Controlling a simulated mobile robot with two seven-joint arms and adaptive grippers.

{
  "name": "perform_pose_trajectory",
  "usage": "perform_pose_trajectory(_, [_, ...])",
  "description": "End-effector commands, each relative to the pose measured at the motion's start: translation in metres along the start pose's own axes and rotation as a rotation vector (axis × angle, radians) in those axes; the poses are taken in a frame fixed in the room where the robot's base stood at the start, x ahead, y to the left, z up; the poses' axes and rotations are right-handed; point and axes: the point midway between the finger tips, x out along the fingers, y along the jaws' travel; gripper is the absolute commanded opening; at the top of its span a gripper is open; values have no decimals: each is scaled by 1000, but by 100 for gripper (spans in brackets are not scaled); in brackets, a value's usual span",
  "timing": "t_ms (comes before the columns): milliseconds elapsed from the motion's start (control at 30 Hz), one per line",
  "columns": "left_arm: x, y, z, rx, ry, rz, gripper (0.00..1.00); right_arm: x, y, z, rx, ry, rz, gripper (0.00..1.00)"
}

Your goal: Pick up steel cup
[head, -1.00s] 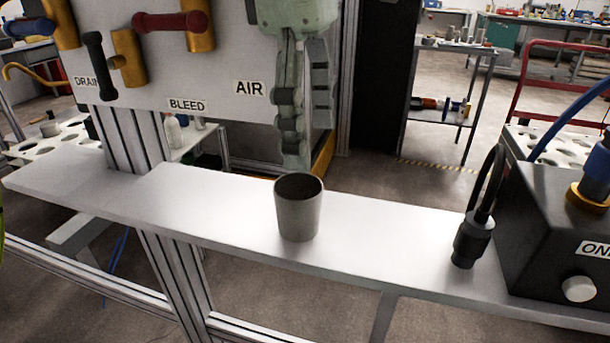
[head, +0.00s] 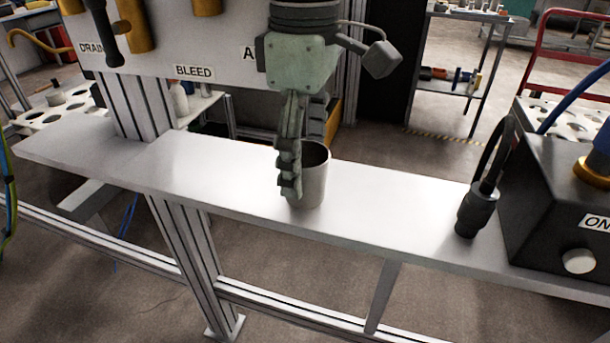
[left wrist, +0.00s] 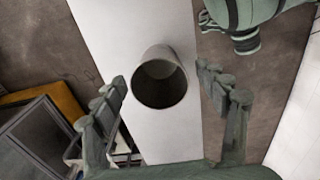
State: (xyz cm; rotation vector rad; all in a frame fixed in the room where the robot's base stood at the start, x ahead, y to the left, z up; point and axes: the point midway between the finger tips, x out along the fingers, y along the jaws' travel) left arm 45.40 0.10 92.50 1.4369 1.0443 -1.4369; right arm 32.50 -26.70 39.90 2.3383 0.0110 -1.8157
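The steel cup (head: 315,186) is a grey, slightly tapered cup standing upright on the narrow pale shelf (head: 400,215). It also shows in the left wrist view (left wrist: 160,85), its dark open mouth facing the camera. My left gripper (head: 304,168) points down at the cup. One finger is in front of the cup's left side in the head view; the other is partly hidden behind. In the left wrist view the two fingers are spread wide, one on each side of the cup, with gaps to its wall. My right gripper is not recognisable in either view.
A dark control box (head: 555,205) and an upright black cable plug (head: 478,208) stand on the shelf to the right. A panel (head: 190,40) with labels and handles rises behind the shelf. The shelf is clear left of the cup and between cup and plug.

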Motion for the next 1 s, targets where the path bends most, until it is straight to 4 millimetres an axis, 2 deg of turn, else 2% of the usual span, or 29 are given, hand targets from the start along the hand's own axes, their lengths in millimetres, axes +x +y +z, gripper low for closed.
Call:
perform_pose_trajectory(67, [0, 0, 0, 0, 0, 0, 61, 0, 0, 0, 0, 0, 0, 85])
perform_pose_trajectory(400, [0, 0, 0, 0, -1, 0, 19, 0, 0, 0, 0, 0, 0, 85])
perform_pose_trajectory(767, [-6, 0, 1, 0, -2, 2, 19, 0, 0, 0, 0, -2, 1, 85])
perform_pose_trajectory(1000, [-32, 1, 1, 0, -2, 4, 19, -6, 1, -6, 0, 10, 5, 85])
